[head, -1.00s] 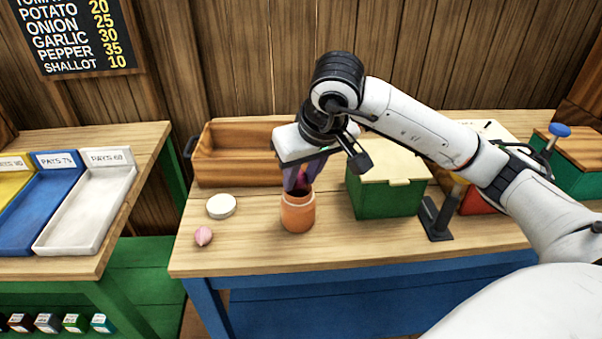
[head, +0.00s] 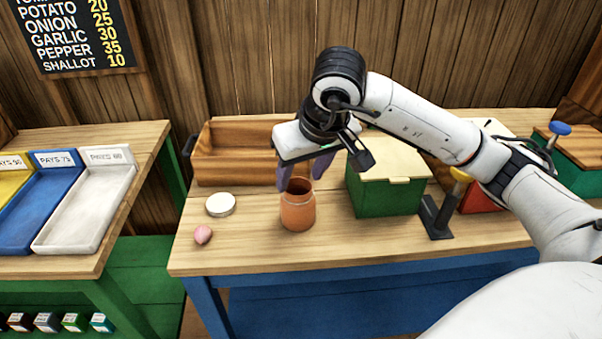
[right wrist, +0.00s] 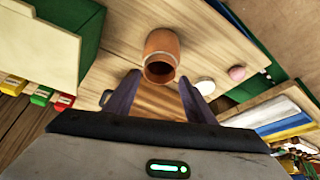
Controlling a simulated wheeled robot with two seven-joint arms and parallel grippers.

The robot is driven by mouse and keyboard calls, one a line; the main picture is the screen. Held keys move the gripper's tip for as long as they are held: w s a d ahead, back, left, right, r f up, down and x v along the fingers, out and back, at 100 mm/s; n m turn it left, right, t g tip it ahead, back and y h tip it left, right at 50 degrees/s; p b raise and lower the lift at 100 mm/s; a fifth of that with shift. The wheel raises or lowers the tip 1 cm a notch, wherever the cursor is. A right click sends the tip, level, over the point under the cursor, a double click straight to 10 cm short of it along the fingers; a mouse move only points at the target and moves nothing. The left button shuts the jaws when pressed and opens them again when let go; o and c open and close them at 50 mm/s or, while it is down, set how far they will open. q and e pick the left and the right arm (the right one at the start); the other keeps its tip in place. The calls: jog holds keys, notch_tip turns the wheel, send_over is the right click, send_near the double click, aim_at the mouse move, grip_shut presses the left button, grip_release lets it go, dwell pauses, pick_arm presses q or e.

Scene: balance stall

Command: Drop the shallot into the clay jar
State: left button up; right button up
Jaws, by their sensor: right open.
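The clay jar (head: 298,213) stands upright and open on the wooden table; it also shows in the right wrist view (right wrist: 160,48). Its inside is dark, and I cannot make out what lies in it. My right gripper (head: 303,174) is above and just behind the jar mouth, with its purple fingers spread and nothing between them. A small pink bulb (head: 203,234) lies on the table left of the jar, and shows in the right wrist view (right wrist: 237,73); I cannot tell whether it is a shallot. My left gripper is out of view.
A round whitish lid (head: 221,204) lies left of the jar. A wooden crate (head: 235,165) stands behind, and a green box with a pale lid (head: 385,190) stands close on the right. Coloured trays (head: 85,213) sit on the left table.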

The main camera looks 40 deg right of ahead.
jog(key=v, duration=1)
dwell(0.3)
